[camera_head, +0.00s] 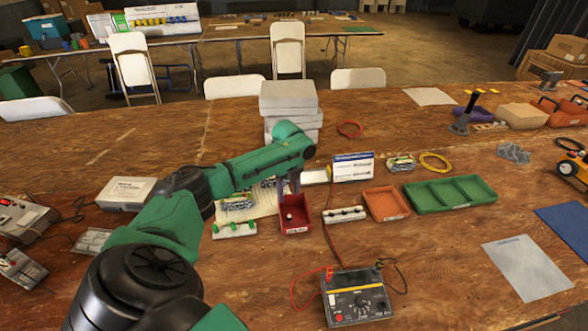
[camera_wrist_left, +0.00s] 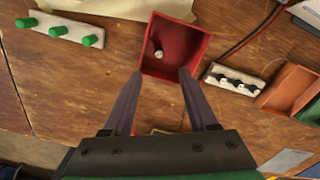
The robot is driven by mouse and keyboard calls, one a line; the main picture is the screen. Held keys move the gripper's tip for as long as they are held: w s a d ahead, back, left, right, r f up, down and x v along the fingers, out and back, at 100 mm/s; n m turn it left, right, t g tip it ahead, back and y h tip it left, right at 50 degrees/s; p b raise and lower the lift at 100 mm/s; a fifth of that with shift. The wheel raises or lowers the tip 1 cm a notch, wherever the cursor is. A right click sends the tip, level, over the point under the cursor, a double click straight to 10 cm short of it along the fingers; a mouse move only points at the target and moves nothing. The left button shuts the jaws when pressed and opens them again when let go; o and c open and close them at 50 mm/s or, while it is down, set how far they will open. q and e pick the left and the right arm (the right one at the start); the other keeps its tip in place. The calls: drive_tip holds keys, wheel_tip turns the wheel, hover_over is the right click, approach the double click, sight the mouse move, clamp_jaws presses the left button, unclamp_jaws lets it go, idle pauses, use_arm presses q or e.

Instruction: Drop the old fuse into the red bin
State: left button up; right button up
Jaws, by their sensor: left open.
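The red bin (camera_head: 297,226) stands on the wooden table in front of my left arm. In the left wrist view the red bin (camera_wrist_left: 177,18) is seen from above. A small fuse (camera_wrist_left: 158,50) with a pale end lies inside it; it also shows in the head view (camera_head: 290,216). My left gripper (camera_wrist_left: 160,75) is open and empty, its fingers apart over the near edge of the bin. In the head view the gripper (camera_head: 291,188) is just above the bin, partly hidden by my arm. My right gripper is in neither view.
A white strip with green pegs (camera_head: 234,230) is left of the bin, and a strip with dark pegs (camera_head: 344,214) is right of it. An orange tray (camera_head: 387,204) and green tray (camera_head: 450,193) stand further right. A multimeter (camera_head: 357,300) sits in front.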

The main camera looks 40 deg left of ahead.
use_arm(q)
wheel_tip(320, 180, up, 15)
drive_tip(key=b, duration=0.2)
drive_tip(key=shift+f, duration=0.2)
drive_tip(key=shift+f, duration=0.1)
